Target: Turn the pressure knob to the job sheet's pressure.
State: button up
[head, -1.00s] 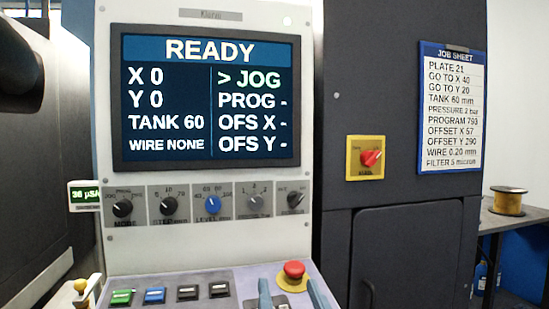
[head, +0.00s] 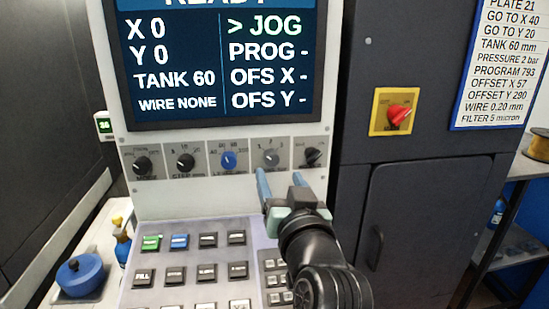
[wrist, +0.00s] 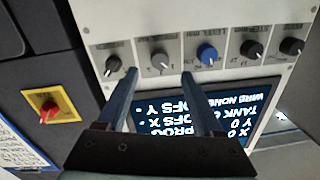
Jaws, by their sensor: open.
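The pressure knob (head: 271,157) is a dark dial, fourth from the left in the row under the screen, right of the blue level knob (head: 228,160). Its exact pointer setting is too small to read. The job sheet (head: 497,65) gives a pressure of 2 bar. My gripper (head: 279,176) is open just in front of and below the pressure knob in the head view. In the wrist view, which is upside down, the pressure knob (wrist: 159,58) shows between and beyond the two fingertips (wrist: 159,73), apart from them.
The mode knob (head: 142,163), step knob (head: 185,161) and rightmost knob (head: 313,155) share the row. The screen (head: 225,75) is above. A keypad (head: 195,265) slopes out below. A red switch on a yellow plate (head: 394,112) is at right.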

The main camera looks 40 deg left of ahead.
aim_at(272, 161)
jog(key=p+x, duration=0.1)
jog(key=x, duration=0.5)
jog(key=shift+a, duration=0.1)
grip_shut()
